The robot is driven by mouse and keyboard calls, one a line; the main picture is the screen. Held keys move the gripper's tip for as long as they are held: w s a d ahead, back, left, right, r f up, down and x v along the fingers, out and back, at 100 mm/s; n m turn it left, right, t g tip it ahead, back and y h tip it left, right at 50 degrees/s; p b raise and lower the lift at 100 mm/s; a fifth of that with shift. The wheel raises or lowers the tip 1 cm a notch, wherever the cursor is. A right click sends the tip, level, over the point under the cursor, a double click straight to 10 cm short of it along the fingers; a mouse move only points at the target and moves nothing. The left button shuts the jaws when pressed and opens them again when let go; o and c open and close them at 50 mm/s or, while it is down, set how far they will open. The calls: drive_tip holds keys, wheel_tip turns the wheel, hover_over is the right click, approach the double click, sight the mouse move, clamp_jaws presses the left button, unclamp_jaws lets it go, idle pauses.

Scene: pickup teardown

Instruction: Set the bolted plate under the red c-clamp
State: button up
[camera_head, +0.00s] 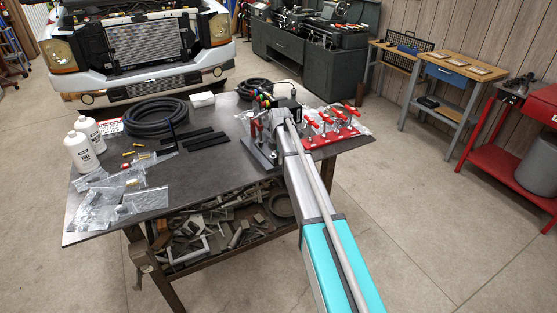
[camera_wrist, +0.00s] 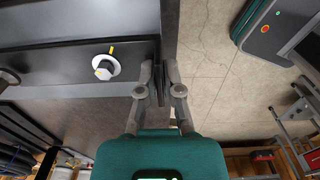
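In the wrist view the bolted plate (camera_wrist: 50,75) is a dark grey bar at the left, with a hex bolt (camera_wrist: 104,68) on a white washer and a small yellow mark beside it. My gripper (camera_wrist: 160,68) has its fingers close together at the plate's right end, and the plate's thin edge appears to run between them. In the head view my arm reaches over the table and hides most of the gripper and plate. A red clamp (camera_head: 256,130) stands beside the arm's end, above a grey base (camera_head: 259,158).
The dark table (camera_head: 215,175) holds coiled hose (camera_head: 156,115), white bottles (camera_head: 78,152), plastic bags (camera_head: 95,205) and black bars (camera_head: 205,139) at left. A red rack of clamps (camera_head: 332,135) stands right of my arm. Metal scrap (camera_head: 215,230) lies below.

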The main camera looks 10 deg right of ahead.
drive_tip(key=o, duration=0.6)
drive_tip(key=shift+r, duration=0.15)
wheel_tip(320, 180, up, 7)
drive_tip(key=p, duration=0.7)
idle(0.5)
